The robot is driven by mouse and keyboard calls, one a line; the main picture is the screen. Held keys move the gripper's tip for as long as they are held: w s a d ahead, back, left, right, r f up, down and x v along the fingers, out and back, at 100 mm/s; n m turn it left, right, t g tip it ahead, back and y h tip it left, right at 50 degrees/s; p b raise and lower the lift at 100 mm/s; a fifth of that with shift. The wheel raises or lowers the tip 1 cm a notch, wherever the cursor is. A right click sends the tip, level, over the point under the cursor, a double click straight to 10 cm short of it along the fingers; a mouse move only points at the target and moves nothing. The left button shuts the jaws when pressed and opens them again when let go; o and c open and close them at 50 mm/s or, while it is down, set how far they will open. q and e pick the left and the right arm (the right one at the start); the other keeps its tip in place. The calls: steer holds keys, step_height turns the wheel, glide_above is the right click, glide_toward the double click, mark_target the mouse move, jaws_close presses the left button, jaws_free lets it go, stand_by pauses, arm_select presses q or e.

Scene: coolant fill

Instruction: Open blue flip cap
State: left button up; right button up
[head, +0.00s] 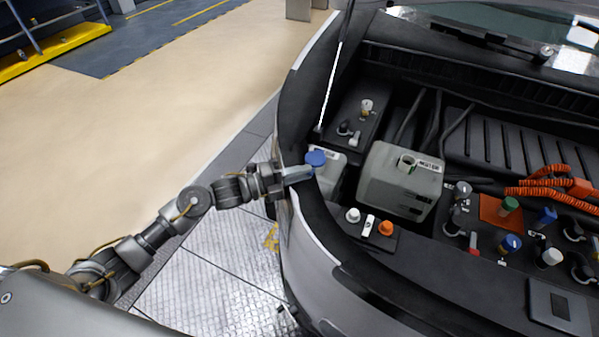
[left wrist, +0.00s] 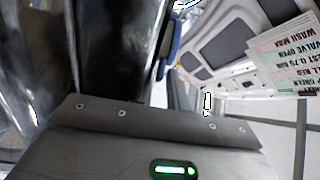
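The blue flip cap (head: 316,158) sits on a pale reservoir (head: 329,180) at the left side of the car's engine bay. Its round top faces up in the head view; I cannot tell whether it is fully closed. In the left wrist view, a blue edge of the cap (left wrist: 169,52) shows beside a dark finger. My left gripper (head: 301,173) reaches in over the fender from the left, with its tip right at the cap's near left side. Whether it touches the cap, and how far apart its fingers are, is not clear. My right gripper is not in view.
A larger grey tank (head: 388,185) with an open neck stands right of the reservoir. White and orange caps (head: 386,228) lie in front. Several coloured caps and orange hoses (head: 555,187) fill the right side. A prop rod (head: 331,85) rises behind the blue cap.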

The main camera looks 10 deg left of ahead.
arm_select(q)
steer(key=shift+c, duration=0.2)
jaws_close()
steer(key=shift+a, duration=0.1)
